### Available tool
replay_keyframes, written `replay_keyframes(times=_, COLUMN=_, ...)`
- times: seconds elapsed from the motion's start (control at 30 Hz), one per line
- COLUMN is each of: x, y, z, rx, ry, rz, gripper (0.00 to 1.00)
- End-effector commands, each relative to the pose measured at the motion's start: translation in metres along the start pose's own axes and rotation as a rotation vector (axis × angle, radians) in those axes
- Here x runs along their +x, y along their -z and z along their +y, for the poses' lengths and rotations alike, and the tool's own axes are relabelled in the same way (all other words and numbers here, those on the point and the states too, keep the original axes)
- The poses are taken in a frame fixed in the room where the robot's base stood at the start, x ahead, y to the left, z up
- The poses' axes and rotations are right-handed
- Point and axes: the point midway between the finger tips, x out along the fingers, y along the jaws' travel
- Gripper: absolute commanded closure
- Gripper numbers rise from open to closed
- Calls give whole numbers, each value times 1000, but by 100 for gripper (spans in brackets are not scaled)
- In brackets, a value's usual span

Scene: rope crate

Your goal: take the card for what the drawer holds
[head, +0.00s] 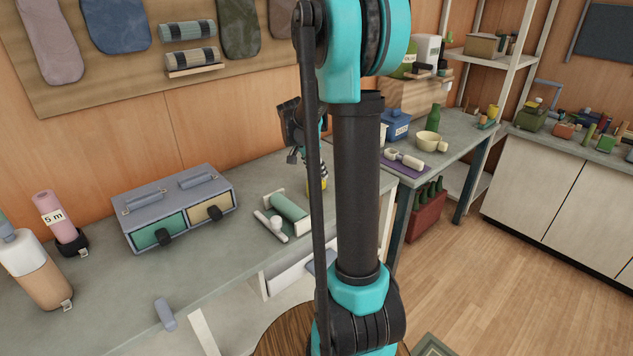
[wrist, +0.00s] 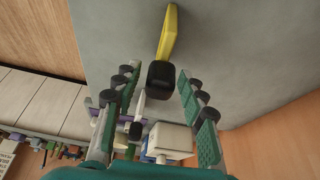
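A blue-grey box (head: 178,200) with a green drawer front (head: 158,231) and a tan drawer front (head: 209,211) stands on the bench at left; both fronts look shut. A larger pale drawer (head: 285,278) sits pulled out below the bench, partly hidden by my arm; a blue-grey thing shows at its right. I cannot make out any card for certain. My gripper is mostly hidden behind my arm in the head view. In the wrist view my gripper (wrist: 158,80) is open, with a yellow item with a black end (wrist: 169,32) at its fingertips; I see no grasp.
A green roll on a white holder (head: 288,208) lies near the bench's right side. A pink roll labelled "5 m" (head: 60,220) and a tan-and-white bottle (head: 38,270) stand at left. A grey-blue piece (head: 165,314) lies at front. The bench's middle front is mostly clear.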

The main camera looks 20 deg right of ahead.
Motion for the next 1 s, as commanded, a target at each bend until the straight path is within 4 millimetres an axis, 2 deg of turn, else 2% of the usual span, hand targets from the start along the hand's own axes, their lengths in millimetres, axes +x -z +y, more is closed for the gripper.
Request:
replay_keyframes(times=0.03, x=0, y=0, z=0, rx=0, ry=0, rz=0, gripper=69)
replay_keyframes(times=0.2, x=0, y=0, z=0, rx=0, ry=0, rz=0, gripper=90)
replay_keyframes(times=0.3, x=0, y=0, z=0, rx=0, ry=0, rz=0, gripper=99)
replay_keyframes(times=0.57, x=-1, y=0, z=0, rx=0, ry=0, rz=0, gripper=99)
replay_keyframes(times=0.73, x=-11, y=4, z=0, rx=0, ry=0, rz=0, gripper=99)
replay_keyframes(times=0.87, x=-28, y=11, z=0, rx=0, ry=0, rz=0, gripper=99)
replay_keyframes(times=1.0, x=-60, y=24, z=1, rx=0, ry=0, rz=0, gripper=99)
